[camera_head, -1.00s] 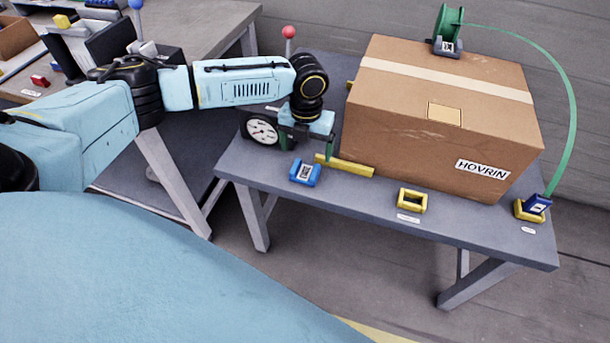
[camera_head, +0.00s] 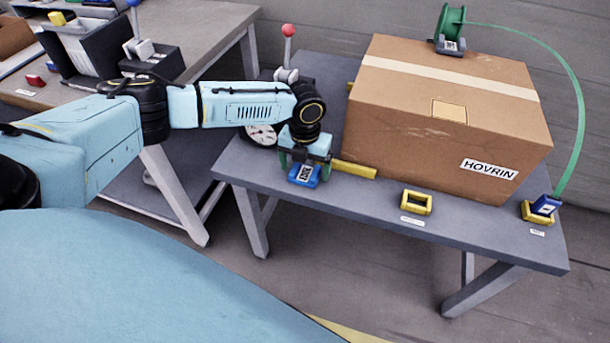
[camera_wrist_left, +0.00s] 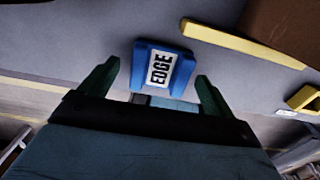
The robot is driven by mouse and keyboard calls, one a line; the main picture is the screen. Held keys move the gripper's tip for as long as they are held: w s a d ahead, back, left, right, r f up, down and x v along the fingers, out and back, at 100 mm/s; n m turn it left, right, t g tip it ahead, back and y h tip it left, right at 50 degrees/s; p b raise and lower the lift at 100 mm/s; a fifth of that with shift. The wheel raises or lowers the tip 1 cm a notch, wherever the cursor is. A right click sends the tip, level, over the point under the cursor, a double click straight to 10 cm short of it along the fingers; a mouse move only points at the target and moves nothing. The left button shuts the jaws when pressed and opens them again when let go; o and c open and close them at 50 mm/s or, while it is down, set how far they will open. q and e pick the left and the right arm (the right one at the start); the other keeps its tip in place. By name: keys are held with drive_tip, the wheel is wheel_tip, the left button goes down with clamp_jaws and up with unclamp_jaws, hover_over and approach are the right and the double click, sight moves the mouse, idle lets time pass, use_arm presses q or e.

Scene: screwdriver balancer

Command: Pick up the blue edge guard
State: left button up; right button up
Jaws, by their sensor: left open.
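The blue edge guard (camera_head: 304,174) lies on the grey table near its front left edge, with a white label. In the left wrist view the edge guard (camera_wrist_left: 160,68) shows the word EDGE and sits ahead of and between the fingertips. My left gripper (camera_head: 303,165) is open above and just behind the guard, its green fingers on either side of it. In the left wrist view the gripper (camera_wrist_left: 153,80) has a gap on both sides of the guard and is not closed on it. My right gripper is not in view.
A large cardboard box (camera_head: 440,130) stands right of the gripper. A yellow bar (camera_head: 354,169) lies beside the guard, and a yellow frame (camera_head: 416,202) sits farther right. A dial gauge (camera_head: 262,135) and a red-knobbed lever (camera_head: 289,50) stand behind.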

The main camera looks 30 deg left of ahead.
use_arm(q)
drive_tip(key=c, duration=1.2)
drive_tip(key=shift+r, duration=0.2)
